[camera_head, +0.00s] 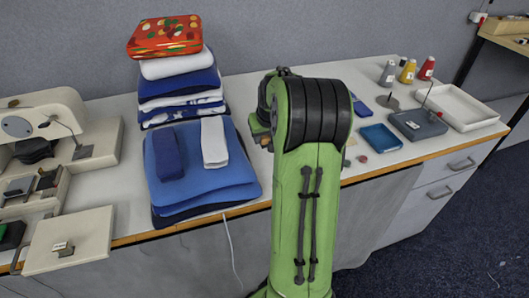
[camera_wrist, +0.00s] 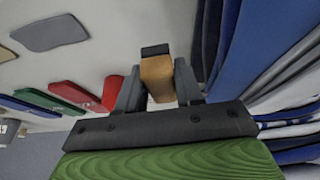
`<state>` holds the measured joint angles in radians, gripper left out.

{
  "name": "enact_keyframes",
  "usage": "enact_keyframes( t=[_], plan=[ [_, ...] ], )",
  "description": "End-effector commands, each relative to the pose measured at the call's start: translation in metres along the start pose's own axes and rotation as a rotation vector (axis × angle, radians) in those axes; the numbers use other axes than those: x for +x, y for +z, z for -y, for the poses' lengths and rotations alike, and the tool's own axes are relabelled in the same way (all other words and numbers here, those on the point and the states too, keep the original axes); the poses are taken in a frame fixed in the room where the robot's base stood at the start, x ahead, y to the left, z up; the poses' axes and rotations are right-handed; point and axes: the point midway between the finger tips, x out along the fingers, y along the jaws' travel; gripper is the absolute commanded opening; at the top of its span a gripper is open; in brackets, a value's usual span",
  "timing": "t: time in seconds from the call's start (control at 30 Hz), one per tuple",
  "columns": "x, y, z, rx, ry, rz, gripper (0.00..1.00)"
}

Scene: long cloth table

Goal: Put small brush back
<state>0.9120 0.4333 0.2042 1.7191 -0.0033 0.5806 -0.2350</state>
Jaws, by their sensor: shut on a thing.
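In the wrist view my gripper (camera_wrist: 158,88) is shut on a small wooden piece with a dark end, which looks like the small brush (camera_wrist: 158,72). The brush is between the two dark fingers, with its dark end pointing away from the palm. In the head view my green arm covers most of the middle of the table, and the brush cannot be made out there. I cannot tell how high it is held above the table.
Stacked folded cloths (camera_head: 205,170) lie left of my arm; their blue edges (camera_wrist: 245,45) are close to the right of my gripper. A grey flat piece (camera_wrist: 48,33) and coloured bars (camera_wrist: 75,95) lie left.

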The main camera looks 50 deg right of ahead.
Motion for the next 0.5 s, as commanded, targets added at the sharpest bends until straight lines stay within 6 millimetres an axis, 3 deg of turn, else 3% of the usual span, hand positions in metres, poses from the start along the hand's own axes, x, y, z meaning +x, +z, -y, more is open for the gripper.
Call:
enact_keyframes(
  t=[0.2, 0.5],
  plan=[
    [0.042, 0.019, 0.0, 0.001, 0.0, 0.002, 0.0],
    [0.043, 0.019, 0.001, 0.0, 0.0, 0.0, 0.0]
  ],
)
